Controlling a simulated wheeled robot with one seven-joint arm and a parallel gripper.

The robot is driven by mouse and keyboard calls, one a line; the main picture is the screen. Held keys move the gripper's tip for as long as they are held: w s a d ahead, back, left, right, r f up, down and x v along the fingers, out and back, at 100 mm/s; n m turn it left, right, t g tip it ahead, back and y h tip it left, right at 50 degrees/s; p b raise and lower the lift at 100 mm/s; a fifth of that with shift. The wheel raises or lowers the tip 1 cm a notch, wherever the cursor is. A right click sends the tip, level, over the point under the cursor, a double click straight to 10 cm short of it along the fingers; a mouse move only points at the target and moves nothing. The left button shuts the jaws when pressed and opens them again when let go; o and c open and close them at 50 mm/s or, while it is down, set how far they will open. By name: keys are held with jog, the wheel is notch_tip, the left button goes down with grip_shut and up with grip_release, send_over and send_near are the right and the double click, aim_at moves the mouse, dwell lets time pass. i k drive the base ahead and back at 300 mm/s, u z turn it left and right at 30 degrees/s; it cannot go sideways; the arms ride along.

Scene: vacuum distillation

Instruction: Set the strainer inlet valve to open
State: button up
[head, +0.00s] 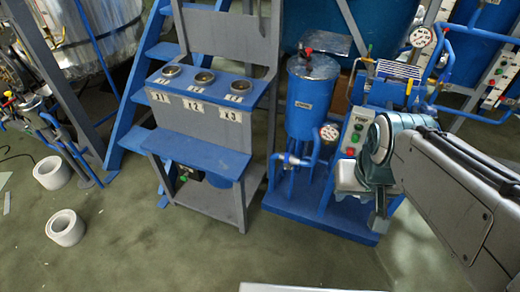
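A blue cylindrical vessel (312,97) with a shiny lid and a small label stands on a blue skid; it may be the strainer. A small valve-like fitting (291,160) sits on the blue pipe low at its front left. A red knob or handle (309,51) shows at the lid. I cannot tell which fitting is the strainer inlet valve, or its position. My gripper (378,222) hangs at the end of my arm, in front of the skid's right part and right of the vessel. Its fingers are small and dark, and their opening is unclear.
A pressure gauge (329,132) is on the pipe beside the vessel. A control panel (352,136) with coloured buttons stands close left of my arm. A grey-blue stand (203,122) labelled X1 to X3 is left of the skid. White rings (66,228) lie on the open green floor.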

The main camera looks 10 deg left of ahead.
aim_at(287, 157)
jog(key=z, duration=1.1)
jog(key=k, duration=0.1)
jog(key=u, duration=2)
jog(key=i, duration=0.7)
jog(key=z, duration=0.65)
jog(key=i, duration=0.4)
jog(key=u, duration=0.15)
jog(key=k, duration=0.3)
jog(key=z, duration=0.5)
jog(key=i, duration=0.35)
jog(key=u, duration=0.15)
